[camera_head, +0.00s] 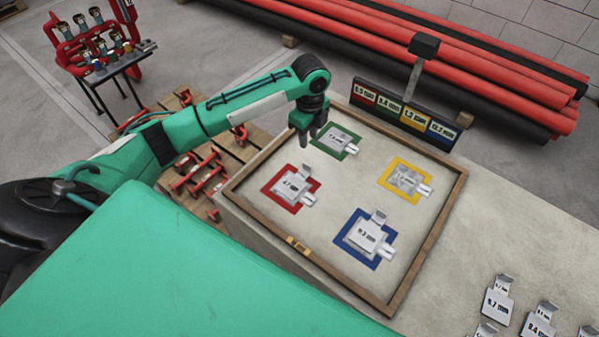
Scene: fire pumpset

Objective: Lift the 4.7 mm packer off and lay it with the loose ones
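The 4.7 mm packer (292,184) is a pale metal plate with a raised tab, lying on the red square (270,198) in a wood-framed tray (233,187). Loose packers lie on the bench at the lower right, among them a 9.7 mm one (496,304) and a 9.4 mm one (537,327); some are cut off by the picture edge. My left gripper (309,139) points down above the tray, up and right of the 4.7 mm packer and apart from it. It holds nothing that I can see; its finger gap is unclear. My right gripper is out of view.
Other packers lie on the green (352,148), yellow (384,186) and blue (345,243) squares. Bare bench (500,225) separates tray and loose packers.

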